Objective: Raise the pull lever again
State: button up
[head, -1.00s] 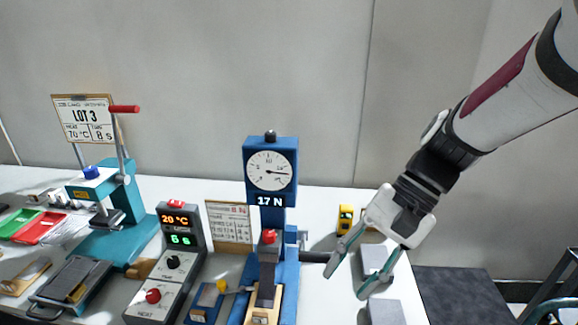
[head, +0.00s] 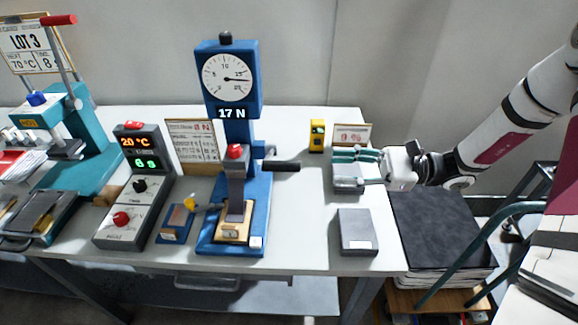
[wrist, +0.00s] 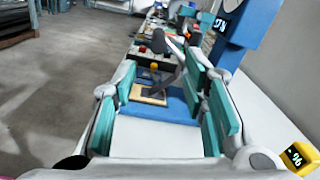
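The blue pull tester (head: 235,130) stands mid-table, its dial above a 17 N readout. Its pull lever (head: 281,166) has a black grip that sticks out to the right, about level. In the wrist view the lever's dark grip (wrist: 173,42) shows ahead, beyond the fingertips. My gripper (head: 346,167) is to the right of the lever, apart from it, fingers pointing left. In the wrist view my gripper (wrist: 164,80) has its teal fingers wide apart with nothing held. A grey strip (head: 236,190) and a tan block (head: 235,232) are at the tester's base.
Grey boxes (head: 357,232) stand on the table's right part, one (head: 347,180) under my gripper. A yellow device (head: 317,136) and a small sign (head: 352,134) are behind. The heat controller (head: 135,190) and teal press (head: 85,150) stand left. White table is bare around the lever's grip.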

aim_at(267, 166)
jog(key=a+p, duration=0.1)
jog(key=a, duration=1.2)
jog(key=shift+w, duration=0.15)
jog(key=shift+c, duration=0.6)
grip_shut()
